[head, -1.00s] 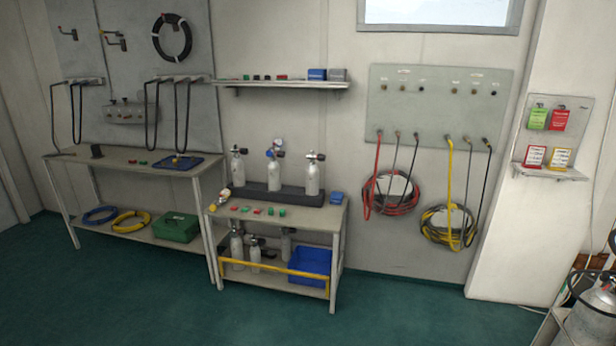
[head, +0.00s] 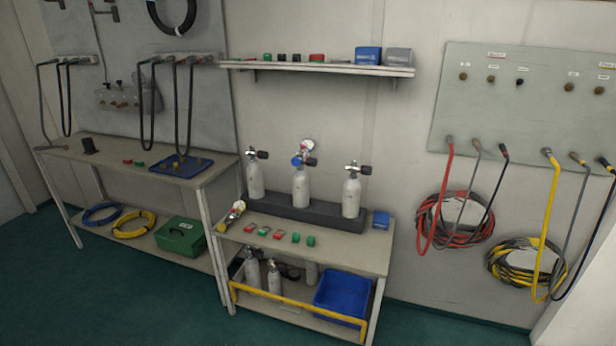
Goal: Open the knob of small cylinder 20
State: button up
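Three small grey cylinders stand upright in a dark rack (head: 290,209) on the small bench: a left cylinder (head: 255,179), a middle cylinder (head: 301,188) with a gauge and blue part on top, and a right cylinder (head: 351,197). The left and right ones have black knobs (head: 365,170) at their valves. More small cylinders (head: 274,278) stand on the bench's lower shelf behind a yellow bar. Their numbers are too small to read, so I cannot tell which is cylinder 20. My gripper is not in view.
The small bench top (head: 345,247) holds several red and green pieces and a blue box (head: 381,219). A blue bin (head: 342,296) is below. A wall shelf (head: 320,68) hangs above. Coiled hoses (head: 455,222) hang at right. A longer bench (head: 110,158) stands at left. The green floor in front is clear.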

aim_at(312, 163)
jog(key=i+l+u, duration=0.1)
jog(key=i+u, duration=0.15)
jog(key=i, duration=0.3)
jog(key=i+l+u, duration=0.2)
jog(key=i, duration=0.35)
